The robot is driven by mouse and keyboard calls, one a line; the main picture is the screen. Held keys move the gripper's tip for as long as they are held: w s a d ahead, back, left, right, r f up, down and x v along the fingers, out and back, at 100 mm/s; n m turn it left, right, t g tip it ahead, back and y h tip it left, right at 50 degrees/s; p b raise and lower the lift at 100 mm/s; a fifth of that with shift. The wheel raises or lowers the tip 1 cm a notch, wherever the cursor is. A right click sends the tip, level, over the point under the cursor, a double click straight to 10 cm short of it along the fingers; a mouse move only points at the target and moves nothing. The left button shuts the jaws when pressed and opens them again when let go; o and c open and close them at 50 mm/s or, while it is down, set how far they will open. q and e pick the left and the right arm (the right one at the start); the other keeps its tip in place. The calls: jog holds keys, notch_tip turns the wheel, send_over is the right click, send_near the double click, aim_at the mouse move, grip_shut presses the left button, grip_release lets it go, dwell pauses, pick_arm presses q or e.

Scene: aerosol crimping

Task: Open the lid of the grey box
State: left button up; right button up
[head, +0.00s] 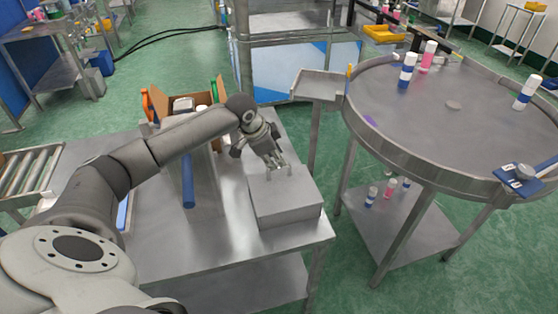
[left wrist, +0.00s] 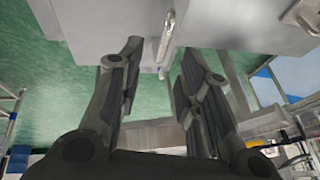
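The grey box (head: 287,211) stands on the steel table, and its lid looks closed. My left gripper (head: 278,168) is just above the far part of the lid in the head view, pointing down. In the left wrist view the left gripper (left wrist: 161,50) has its two fingers apart, with nothing clamped. A thin metal bar, seemingly a handle (left wrist: 166,38), shows between the fingertips against the grey box (left wrist: 110,18). Whether the fingers touch it I cannot tell. My right gripper is not in view.
The steel table (head: 218,248) has bare space in front of and left of the box. A round steel table (head: 420,110) with bottles stands to the right.

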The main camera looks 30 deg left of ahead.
aim_at(279, 167)
pick_arm(q)
jog(key=x, duration=0.3)
jog(key=shift+w+a+f, duration=0.1)
jog(key=shift+w+a, duration=0.05)
jog(key=shift+w, duration=0.05)
jog(key=shift+w+f, duration=0.25)
jog(key=shift+f, duration=0.5)
jog(key=shift+c, duration=1)
jog(key=c, duration=0.5)
grip_shut()
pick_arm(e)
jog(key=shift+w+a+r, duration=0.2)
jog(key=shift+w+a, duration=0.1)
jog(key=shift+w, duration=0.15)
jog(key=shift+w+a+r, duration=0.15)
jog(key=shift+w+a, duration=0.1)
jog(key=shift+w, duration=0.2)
